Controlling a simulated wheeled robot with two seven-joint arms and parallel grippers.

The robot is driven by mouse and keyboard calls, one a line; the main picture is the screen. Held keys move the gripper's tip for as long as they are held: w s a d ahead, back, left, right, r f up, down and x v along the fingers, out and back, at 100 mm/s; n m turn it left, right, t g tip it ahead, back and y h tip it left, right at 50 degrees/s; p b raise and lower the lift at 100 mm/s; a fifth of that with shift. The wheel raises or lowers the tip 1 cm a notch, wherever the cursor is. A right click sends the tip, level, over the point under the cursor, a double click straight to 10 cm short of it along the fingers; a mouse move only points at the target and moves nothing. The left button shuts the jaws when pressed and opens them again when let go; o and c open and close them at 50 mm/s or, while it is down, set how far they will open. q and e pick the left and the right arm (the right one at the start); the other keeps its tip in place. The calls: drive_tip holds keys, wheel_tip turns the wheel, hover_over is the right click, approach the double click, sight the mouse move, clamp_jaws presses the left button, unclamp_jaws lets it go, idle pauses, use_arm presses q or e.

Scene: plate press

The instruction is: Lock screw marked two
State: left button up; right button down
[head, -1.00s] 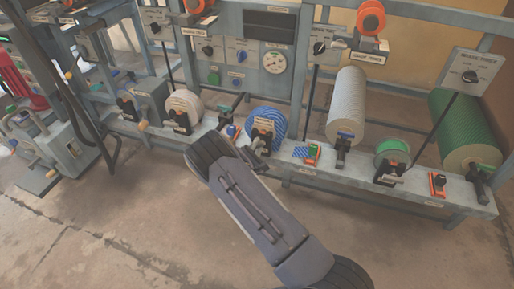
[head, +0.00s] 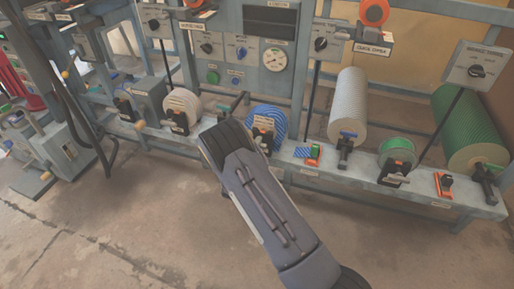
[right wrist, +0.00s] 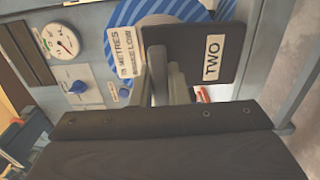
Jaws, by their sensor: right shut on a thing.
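My right gripper (right wrist: 167,86) is at the dark block with the label TWO (right wrist: 211,58) in the right wrist view. Its fingers are shut on the screw marked two, which they largely hide. The blue-and-white striped roll (right wrist: 135,12) lies just behind the block. In the head view the same striped roll (head: 277,117) stands on the grey bench rail, partly covered by my right wrist. My right fingers are hidden behind that wrist there. My left gripper is not in view.
Left of the striped roll is a smaller pale roll (head: 181,101). To the right are a long white roll (head: 348,100), a small green roll (head: 398,148) and a large green roll (head: 467,125). A gauge (head: 273,60) sits on the panel behind. The floor in front is clear.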

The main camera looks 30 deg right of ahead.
idle(0.3)
drive_tip(key=c, duration=1.4)
unclamp_jaws()
drive_tip(key=p+v, duration=0.2)
drive_tip(key=v, duration=0.6)
